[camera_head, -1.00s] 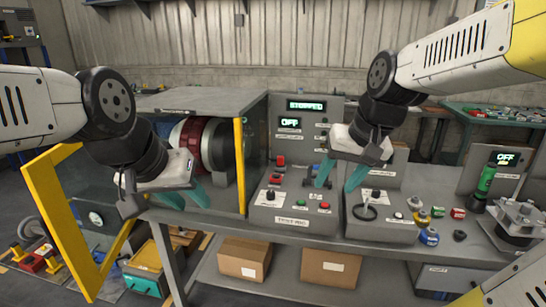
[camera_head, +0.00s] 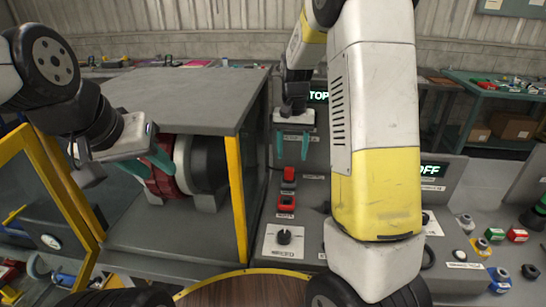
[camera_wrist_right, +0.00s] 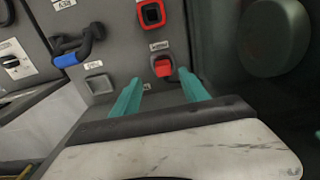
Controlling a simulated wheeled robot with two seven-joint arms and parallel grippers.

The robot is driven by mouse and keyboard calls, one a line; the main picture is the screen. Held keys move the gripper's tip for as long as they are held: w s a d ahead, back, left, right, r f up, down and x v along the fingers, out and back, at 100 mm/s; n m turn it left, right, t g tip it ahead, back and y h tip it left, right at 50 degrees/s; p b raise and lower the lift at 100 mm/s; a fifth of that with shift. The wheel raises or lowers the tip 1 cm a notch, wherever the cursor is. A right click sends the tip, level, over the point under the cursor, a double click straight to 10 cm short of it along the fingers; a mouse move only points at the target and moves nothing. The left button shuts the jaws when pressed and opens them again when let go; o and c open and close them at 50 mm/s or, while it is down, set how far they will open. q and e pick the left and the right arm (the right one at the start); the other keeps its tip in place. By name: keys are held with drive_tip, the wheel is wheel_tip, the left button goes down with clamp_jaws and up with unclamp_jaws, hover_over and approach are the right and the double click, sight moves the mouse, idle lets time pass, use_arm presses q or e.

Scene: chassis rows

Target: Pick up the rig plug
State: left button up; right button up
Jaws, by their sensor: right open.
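What looks like the rig plug is a small red block (camera_head: 289,174) seated upright on the grey panel. In the right wrist view the red plug (camera_wrist_right: 162,68) sits in a dark, red-edged holder just beyond my fingertips. My right gripper (camera_head: 292,148) is open and empty above it, fingers pointing down at the panel. In the right wrist view its teal fingers (camera_wrist_right: 163,84) stand apart on either side of the plug's line, not visibly touching it. My left gripper (camera_head: 143,168) is open and empty at the left, in front of the red drum.
A second red-framed socket (camera_head: 287,203) with a dark opening lies below the plug; it also shows in the right wrist view (camera_wrist_right: 152,14). A rotary knob (camera_head: 284,237) is nearer. A blue-tipped dark handle (camera_wrist_right: 78,48) stands beside. The grey cabinet (camera_head: 180,95) with a yellow post is left.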

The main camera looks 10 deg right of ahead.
sight(289, 168)
drive_tip(key=shift+w+f, duration=0.3)
drive_tip(key=shift+f, duration=0.05)
drive_tip(key=f, duration=0.7)
drive_tip(key=shift+a+f, duration=0.15)
drive_tip(key=shift+a, duration=0.1)
clamp_jaws()
